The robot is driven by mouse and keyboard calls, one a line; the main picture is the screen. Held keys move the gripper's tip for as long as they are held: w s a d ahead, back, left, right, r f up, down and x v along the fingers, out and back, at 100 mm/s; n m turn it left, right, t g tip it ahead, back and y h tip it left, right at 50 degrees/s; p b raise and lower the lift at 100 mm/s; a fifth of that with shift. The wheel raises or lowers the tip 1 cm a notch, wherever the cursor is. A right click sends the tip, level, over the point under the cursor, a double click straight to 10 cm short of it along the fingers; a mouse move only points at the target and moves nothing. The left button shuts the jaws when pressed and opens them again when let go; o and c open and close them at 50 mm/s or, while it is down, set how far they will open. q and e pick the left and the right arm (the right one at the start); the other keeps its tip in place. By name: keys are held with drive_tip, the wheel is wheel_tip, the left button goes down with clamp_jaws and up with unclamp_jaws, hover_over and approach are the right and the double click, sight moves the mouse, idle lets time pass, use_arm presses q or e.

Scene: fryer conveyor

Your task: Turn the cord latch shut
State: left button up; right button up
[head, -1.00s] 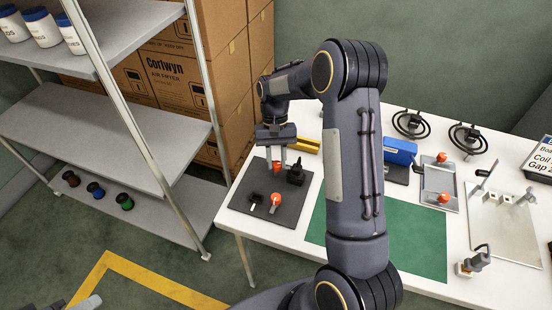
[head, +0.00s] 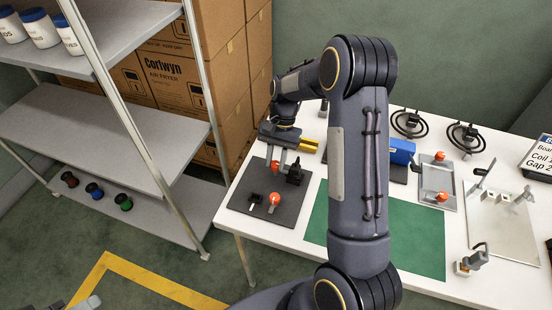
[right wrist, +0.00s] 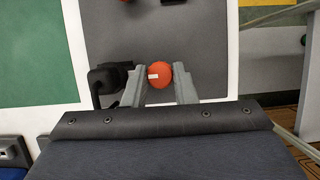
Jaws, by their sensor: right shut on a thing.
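A dark grey plate (head: 240,195) on the left end of the white table bears two orange knobs and a black clip-like post (head: 295,173). The far orange knob (head: 275,167) sits between the fingers of my right gripper (head: 283,158). In the right wrist view, the fingers are shut on this round orange knob (right wrist: 158,83), which has a small white mark. The black post (right wrist: 106,80) is close beside the left finger there. The near orange knob (head: 274,198) stands free, beside a small black piece (head: 256,198). Only a grey tip, apparently of my left gripper (head: 85,303), shows at the lower left.
A green mat (head: 415,240) is to the right, partly behind my right arm. A blue block (head: 402,151) and fixtures with orange knobs stand farther right. A metal shelf (head: 90,130) stands left of the table.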

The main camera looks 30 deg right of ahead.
drive_tip(key=shift+w, duration=0.1)
drive_tip(key=o, duration=1)
drive_tip(key=v, duration=0.8)
